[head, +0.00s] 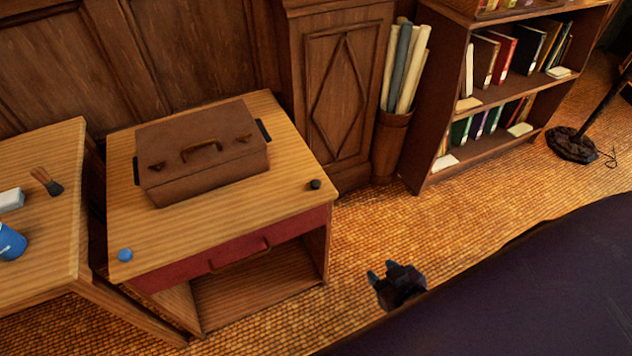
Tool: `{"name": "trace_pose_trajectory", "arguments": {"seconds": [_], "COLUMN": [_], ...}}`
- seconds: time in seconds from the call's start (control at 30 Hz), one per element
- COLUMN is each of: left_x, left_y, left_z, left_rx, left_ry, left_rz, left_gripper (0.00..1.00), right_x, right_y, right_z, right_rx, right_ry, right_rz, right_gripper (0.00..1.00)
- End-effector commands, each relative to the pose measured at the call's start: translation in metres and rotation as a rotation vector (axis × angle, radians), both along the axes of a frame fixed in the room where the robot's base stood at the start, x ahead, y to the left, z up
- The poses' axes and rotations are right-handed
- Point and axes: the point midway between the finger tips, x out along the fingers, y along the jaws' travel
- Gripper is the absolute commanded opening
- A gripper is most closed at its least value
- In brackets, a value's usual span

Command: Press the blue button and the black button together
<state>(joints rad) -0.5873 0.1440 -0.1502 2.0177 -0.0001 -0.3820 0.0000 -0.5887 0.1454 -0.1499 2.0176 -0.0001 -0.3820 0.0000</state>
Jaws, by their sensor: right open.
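The blue button (125,255) sits at the front left corner of a small wooden cabinet top (215,228). The black button (315,184) sits near the front right corner of the same top. My right gripper (382,273) is open and empty, right of the cabinet and apart from both buttons, with open floor behind it in the picture. My left gripper is not in view.
A brown case (205,165) with a handle lies on the cabinet top behind the buttons. A red drawer front (230,255) is below. Left, another table (55,235) holds a brush (47,181) and a blue can (10,242). A bookshelf (440,100) stands at the back right.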

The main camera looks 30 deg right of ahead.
Motion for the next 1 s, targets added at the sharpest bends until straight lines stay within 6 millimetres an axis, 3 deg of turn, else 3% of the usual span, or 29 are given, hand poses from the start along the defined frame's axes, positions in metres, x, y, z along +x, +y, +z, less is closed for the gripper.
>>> {"name": "trace_pose_trajectory", "arguments": {"seconds": [0.03, 0.27, 1.0], "left_x": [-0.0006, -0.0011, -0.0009], "left_y": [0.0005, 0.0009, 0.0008], "left_z": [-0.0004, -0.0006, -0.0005], "left_rx": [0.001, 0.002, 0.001], "left_ry": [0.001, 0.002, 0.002], "left_rz": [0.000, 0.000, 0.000], "left_gripper": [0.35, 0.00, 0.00], "right_x": [-0.0005, -0.0006, 0.0006], "right_y": [0.0002, 0.0002, 0.0008], "right_z": [-0.0003, -0.0003, 0.0001], "right_rx": [0.000, 0.000, 0.002], "right_ry": [0.001, 0.001, -0.001], "right_rz": [0.000, 0.000, 0.000], "right_gripper": [0.43, 0.43, 0.43]}}
